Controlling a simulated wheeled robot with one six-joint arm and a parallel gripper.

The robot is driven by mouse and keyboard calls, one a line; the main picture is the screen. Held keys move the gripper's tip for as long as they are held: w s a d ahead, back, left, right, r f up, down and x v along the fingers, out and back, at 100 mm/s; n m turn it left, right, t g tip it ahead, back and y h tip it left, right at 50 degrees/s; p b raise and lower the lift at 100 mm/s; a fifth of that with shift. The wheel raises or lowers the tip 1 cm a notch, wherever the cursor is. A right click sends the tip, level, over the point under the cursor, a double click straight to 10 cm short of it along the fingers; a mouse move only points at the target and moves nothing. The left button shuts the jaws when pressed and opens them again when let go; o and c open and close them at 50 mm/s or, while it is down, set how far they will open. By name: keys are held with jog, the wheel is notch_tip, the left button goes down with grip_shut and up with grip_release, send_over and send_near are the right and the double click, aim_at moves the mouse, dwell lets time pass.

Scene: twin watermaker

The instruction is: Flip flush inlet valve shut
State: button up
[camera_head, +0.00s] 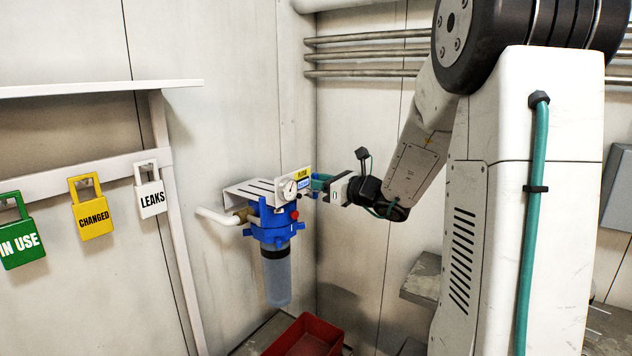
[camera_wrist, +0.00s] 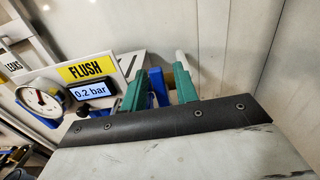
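The flush unit is a blue filter head (camera_head: 272,222) with a clear grey bowl (camera_head: 276,276) below, mounted on a white slotted bracket (camera_head: 250,190). A yellow FLUSH label (camera_wrist: 86,69) and a 0.2 bar display (camera_wrist: 91,91) sit beside a round gauge (camera_wrist: 38,101). My gripper (camera_wrist: 160,84) has its green fingers apart at the right end of the bracket. A blue part (camera_wrist: 158,88), perhaps the valve handle, shows between the fingers; I see no clear grip on it. In the head view my gripper (camera_head: 321,183) is right of the gauge, and the valve is mostly hidden.
Green (camera_head: 22,240), yellow (camera_head: 92,213) and white (camera_head: 151,196) lock-shaped tags hang on a rail at left. A white pipe (camera_head: 217,216) enters the unit from the left. A red bin (camera_head: 308,338) stands below. Metal pipes (camera_head: 365,55) run along the wall above.

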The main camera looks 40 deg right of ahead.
jog(key=shift+a, duration=0.1)
jog(key=shift+w+d+m, duration=0.15)
jog(key=shift+d+m, duration=0.25)
jog(key=shift+m, duration=0.8)
jog(key=v, duration=0.8)
jog(key=s+a+f+n+g+y, duration=0.1)
jog(key=s+a+f+n+g, duration=0.1)
jog(key=s+a+n+g, duration=0.5)
jog(key=s+a+f+n+g+y, duration=0.1)
jog(key=s+a+n+g, duration=0.6)
jog(key=a+n, duration=0.7)
jog(key=shift+s+a+f+n, duration=0.3)
jog(key=shift+s+a+f, duration=0.55)
jog(key=shift+a, duration=0.85)
jog(key=shift+s+r, duration=0.1)
